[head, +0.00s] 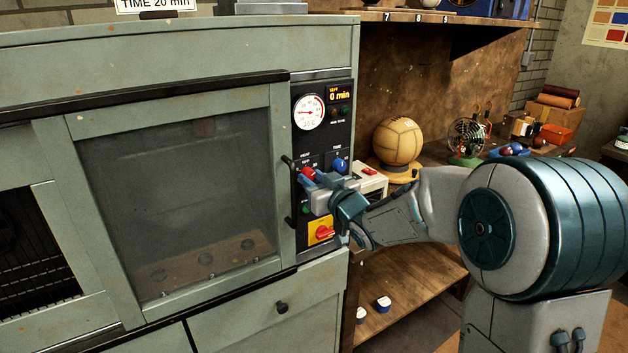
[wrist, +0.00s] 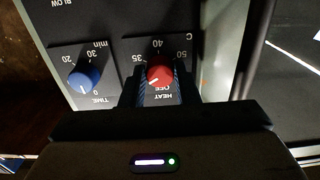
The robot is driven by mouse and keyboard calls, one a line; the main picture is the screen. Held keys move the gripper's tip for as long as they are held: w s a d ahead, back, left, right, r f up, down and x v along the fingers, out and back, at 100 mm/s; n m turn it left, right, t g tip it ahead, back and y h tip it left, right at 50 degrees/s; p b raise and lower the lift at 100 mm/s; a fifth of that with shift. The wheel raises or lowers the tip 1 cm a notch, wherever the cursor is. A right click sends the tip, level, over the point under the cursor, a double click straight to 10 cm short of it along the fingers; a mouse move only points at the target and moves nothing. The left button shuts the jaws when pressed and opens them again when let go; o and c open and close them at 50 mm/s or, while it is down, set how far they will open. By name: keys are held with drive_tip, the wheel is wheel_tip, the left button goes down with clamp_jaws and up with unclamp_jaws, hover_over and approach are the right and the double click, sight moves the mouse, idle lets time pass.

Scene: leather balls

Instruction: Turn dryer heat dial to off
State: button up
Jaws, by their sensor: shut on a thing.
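The dryer's black control panel (head: 321,130) is at the right of the green-grey cabinet. The red heat dial (head: 307,173) is on it, and the wrist view shows this dial (wrist: 159,75) upside down between my fingers. My gripper (head: 315,181) is shut on the red dial, one finger on each side. The labels OFF, 35, 40 and 50 ring the dial. Its white mark appears to point down and left in the wrist view, towards the side between OFF and 35. The fingers hide parts of the dial's surroundings.
The blue time dial (wrist: 84,80) is close beside the heat dial. A red switch on a yellow plate (head: 321,233) is below my gripper. A gauge (head: 309,113) and a display reading 0 min (head: 340,93) are above. A leather ball (head: 398,141) stands on the shelf to the right.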

drive_tip(key=shift+f+b, duration=0.1)
drive_tip(key=shift+b, duration=0.25)
drive_tip(key=shift+f+n+b, duration=0.1)
drive_tip(key=shift+n+b, duration=0.5)
drive_tip(key=shift+b, duration=0.15)
drive_tip(key=n+b, duration=0.7)
drive_tip(key=b, duration=0.2)
drive_tip(key=shift+n, duration=0.3)
drive_tip(key=shift+n+b, duration=1.3)
drive_tip(key=shift+n, duration=0.3)
drive_tip(key=shift+r, duration=0.2)
drive_tip(key=o, duration=1)
